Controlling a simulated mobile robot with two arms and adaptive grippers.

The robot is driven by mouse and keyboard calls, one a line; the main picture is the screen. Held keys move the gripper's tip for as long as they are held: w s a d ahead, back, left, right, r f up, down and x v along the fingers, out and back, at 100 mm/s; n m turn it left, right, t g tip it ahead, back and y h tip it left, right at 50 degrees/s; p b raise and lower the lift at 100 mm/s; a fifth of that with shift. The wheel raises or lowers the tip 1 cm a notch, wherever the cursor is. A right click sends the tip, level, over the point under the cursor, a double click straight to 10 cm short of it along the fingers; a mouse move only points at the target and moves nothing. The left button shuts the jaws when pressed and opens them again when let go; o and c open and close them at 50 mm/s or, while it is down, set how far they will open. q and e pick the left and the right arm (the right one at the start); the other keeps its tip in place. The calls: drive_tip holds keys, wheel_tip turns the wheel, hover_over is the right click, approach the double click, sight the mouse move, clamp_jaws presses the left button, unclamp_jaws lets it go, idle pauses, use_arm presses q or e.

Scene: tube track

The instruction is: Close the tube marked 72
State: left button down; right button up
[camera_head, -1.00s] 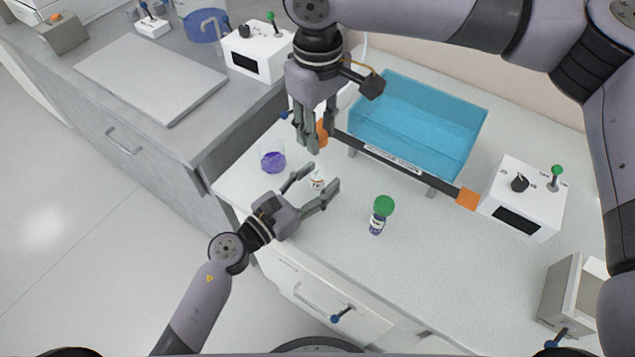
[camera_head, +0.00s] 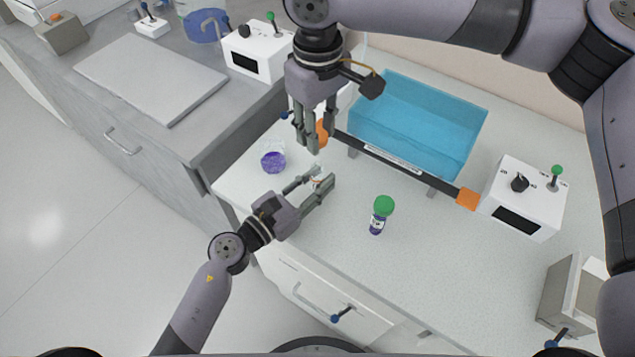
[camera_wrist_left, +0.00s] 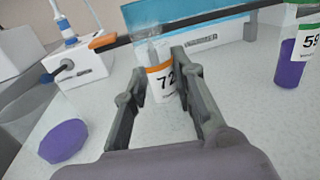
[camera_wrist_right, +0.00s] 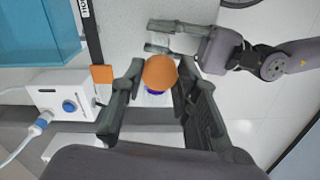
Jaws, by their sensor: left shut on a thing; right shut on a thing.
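The tube marked 72 (camera_wrist_left: 160,80) is a small clear tube with a white label and an orange band, its top open. It stands upright between the fingers of my left gripper (camera_head: 321,177), which are shut on it. In the left wrist view the left gripper (camera_wrist_left: 161,72) has a finger on each side of the tube. My right gripper (camera_head: 321,143) hangs above and behind the tube, shut on an orange cap (camera_head: 322,132). The cap also shows between its fingers in the right wrist view (camera_wrist_right: 160,72). Cap and tube are apart.
A tube marked 59 (camera_head: 377,222) with a green cap stands to the right. A clear vessel with purple contents (camera_head: 273,162) stands to the left. A blue bin (camera_head: 420,120) is behind, and a white control box (camera_head: 523,200) is at the right.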

idle(0.4)
hover_over(318, 166)
drive_tip(key=shift+f, duration=2.5)
drive_tip(key=shift+f, duration=0.1)
drive_tip(key=shift+f, duration=0.8)
drive_tip(key=shift+f, duration=0.55)
